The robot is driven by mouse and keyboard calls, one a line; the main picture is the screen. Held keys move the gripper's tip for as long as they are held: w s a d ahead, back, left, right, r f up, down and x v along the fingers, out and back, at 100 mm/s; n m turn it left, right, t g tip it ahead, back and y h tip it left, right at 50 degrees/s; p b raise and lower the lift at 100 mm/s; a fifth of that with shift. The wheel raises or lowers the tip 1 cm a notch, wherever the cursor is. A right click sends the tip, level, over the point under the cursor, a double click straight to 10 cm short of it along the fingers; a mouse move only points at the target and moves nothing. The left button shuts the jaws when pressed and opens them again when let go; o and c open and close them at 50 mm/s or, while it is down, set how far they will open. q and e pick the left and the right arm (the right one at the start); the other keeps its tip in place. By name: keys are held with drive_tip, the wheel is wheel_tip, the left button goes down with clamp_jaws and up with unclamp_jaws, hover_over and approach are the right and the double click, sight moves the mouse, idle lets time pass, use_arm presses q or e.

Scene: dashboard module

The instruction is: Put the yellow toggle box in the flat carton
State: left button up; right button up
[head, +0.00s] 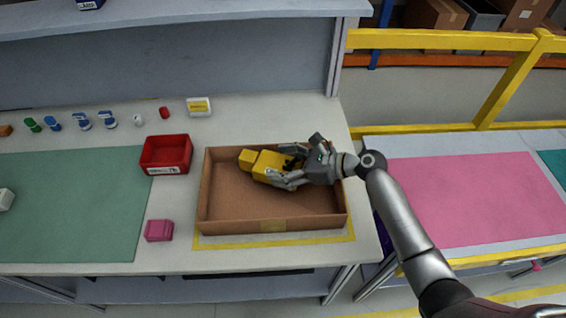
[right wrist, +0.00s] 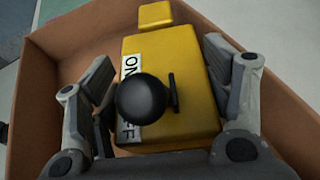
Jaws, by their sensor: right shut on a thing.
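The yellow toggle box (head: 262,163) is inside the flat carton (head: 272,226), in its upper middle part, in the head view. My right gripper (head: 287,170) is shut on the box and reaches in over the carton's right side. In the right wrist view the yellow toggle box (right wrist: 185,85) lies between the two fingers, with a black round knob and an ON/OFF label facing the camera. The cardboard walls of the flat carton (right wrist: 75,42) surround it there. Whether the box touches the carton floor I cannot tell. My left gripper is not in view.
A red bin (head: 166,154) stands left of the carton, and a pink block (head: 159,231) lies in front of it. Several small items and a white-and-yellow box (head: 199,107) line the back. A green mat (head: 75,210) covers the left. A yellow rail (head: 440,40) stands at the right.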

drive_tip(key=o, duration=1.2)
drive_tip(key=shift+f, duration=0.1)
drive_tip(key=shift+c, duration=0.2)
drive_tip(key=shift+r, duration=0.5)
drive_tip(key=b+v, duration=0.1)
drive_tip(key=v, duration=1.1)
